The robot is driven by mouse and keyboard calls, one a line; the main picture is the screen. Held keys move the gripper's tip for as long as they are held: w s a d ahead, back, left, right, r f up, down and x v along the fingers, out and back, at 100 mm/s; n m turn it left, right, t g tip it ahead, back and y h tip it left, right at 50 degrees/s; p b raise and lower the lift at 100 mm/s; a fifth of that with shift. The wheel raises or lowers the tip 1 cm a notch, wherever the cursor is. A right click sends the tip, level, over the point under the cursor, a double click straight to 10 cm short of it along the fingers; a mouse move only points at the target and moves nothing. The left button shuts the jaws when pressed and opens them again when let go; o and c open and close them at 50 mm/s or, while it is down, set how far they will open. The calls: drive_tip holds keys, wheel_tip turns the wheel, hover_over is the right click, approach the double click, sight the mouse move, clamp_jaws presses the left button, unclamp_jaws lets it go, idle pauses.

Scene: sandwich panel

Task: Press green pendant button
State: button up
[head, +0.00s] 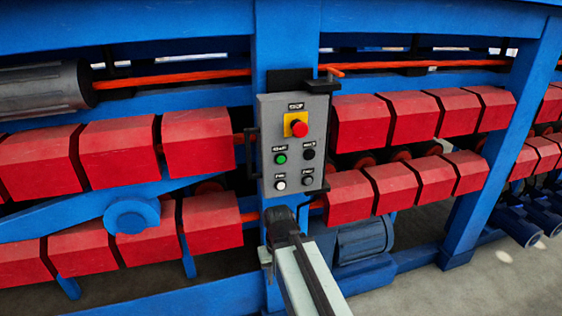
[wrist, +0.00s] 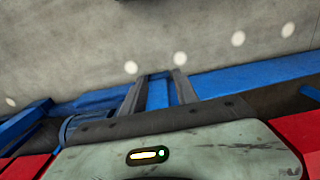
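The grey pendant box (head: 295,145) is upright on a blue post in the head view. Its green button (head: 280,159) is at the middle left of its face, under a small label, and nothing covers it. My gripper (head: 277,212) is dark and just below the pendant's lower edge in the head view, in front of the post. I see no contact with the green button. In the wrist view my gripper (wrist: 160,75) shows two dark fingers apart, with blue structure and floor between them. Neither the green button nor anything held shows there.
A red stop button (head: 299,128) on a yellow plate is above the green one. A black button (head: 308,154) is to its right; white (head: 280,186) and grey (head: 307,181) ones are below. A blue motor (head: 362,240) is at lower right.

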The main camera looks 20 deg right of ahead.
clamp_jaws()
idle(1.5)
